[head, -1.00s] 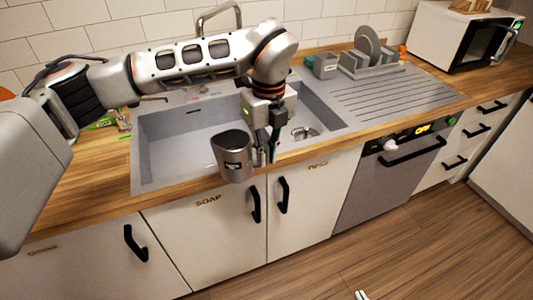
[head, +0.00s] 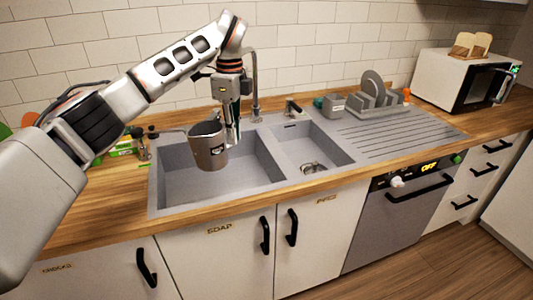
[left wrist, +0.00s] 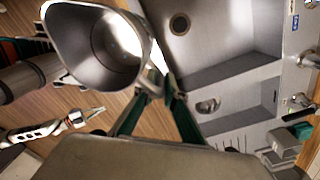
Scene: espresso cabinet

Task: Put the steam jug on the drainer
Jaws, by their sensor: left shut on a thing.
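The drainer (head: 400,133) is the ribbed grey board right of the small basin, mostly bare. My right gripper (left wrist: 88,116) shows small in the left wrist view; its jaws are unclear.
A grey dish rack (head: 378,106) with plates and a grey cup-like holder (head: 332,105) stand along the drainer's back edge. A faucet (head: 254,85) rises behind the sink. A microwave (head: 465,80) with toast on top stands far right. The drainer's front is clear.

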